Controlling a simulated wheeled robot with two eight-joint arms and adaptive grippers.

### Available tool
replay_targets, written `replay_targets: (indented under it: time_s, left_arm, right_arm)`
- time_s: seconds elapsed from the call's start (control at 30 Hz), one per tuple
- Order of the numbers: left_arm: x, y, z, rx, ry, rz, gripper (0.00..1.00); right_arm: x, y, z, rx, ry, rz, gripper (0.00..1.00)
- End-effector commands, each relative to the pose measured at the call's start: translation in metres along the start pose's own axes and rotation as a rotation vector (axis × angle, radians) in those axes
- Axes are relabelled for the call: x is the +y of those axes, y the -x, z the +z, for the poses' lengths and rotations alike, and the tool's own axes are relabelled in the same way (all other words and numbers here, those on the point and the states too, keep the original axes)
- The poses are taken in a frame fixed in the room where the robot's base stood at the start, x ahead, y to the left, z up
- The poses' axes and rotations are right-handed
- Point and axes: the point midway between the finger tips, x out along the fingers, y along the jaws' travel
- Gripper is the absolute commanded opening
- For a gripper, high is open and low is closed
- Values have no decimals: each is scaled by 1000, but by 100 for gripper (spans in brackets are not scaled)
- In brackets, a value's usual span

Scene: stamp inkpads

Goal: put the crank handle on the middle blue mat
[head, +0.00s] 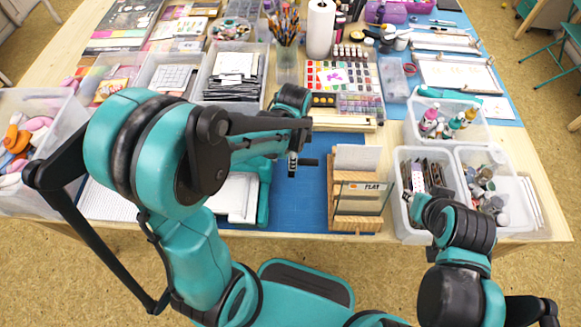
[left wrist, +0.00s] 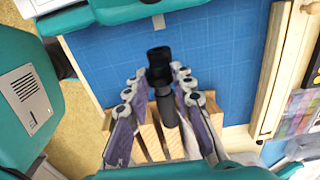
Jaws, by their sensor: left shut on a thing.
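The black crank handle (head: 308,162) is in my left gripper (head: 293,163), above the middle blue mat (head: 297,205) in the head view. In the left wrist view, the two fingers of my left gripper (left wrist: 157,92) are shut around the crank handle (left wrist: 168,108), with its thick black end pointing toward the top of the picture. The blue mat (left wrist: 115,75) spreads out beneath it. Whether the handle touches the mat is hard to tell.
A wooden card rack (head: 357,223) stands on the right part of the mat. A teal device (head: 263,200) borders the mat on the left. A wooden bar (head: 345,122) lies behind it. Clear bins (head: 412,230) stand to the right. Bare mat lies between the device and rack.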

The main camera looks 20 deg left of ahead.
Motion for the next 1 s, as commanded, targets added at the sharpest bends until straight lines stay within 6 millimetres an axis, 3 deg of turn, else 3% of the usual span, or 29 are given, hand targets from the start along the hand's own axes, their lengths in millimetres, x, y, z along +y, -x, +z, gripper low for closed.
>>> replay_targets:
  time_s: [0.17, 0.43, 0.83, 0.87, 0.9, 1.0]
  left_arm:
    - [-6, -9, 8, 0, 0, 0, 0]
    - [-6, -46, 8, 0, -1, 0, 0]
    - [-5, -50, 8, 0, -1, 0, 0]
    - [-5, -49, 8, 0, -1, 0, 31]
    - [-5, -49, 8, 0, -1, 0, 42]
    - [-5, -48, 8, 0, -1, 0, 44]
  right_arm:
    - [0, -4, 3, 0, 0, 0, 29]
    - [0, -20, 14, 0, 0, 0, 29]
    - [0, -22, 16, 0, 0, 0, 29]
    - [0, -21, 15, 0, 0, 0, 29]
    - [0, -21, 15, 0, 0, 0, 29]
    - [0, -21, 15, 0, 0, 0, 29]
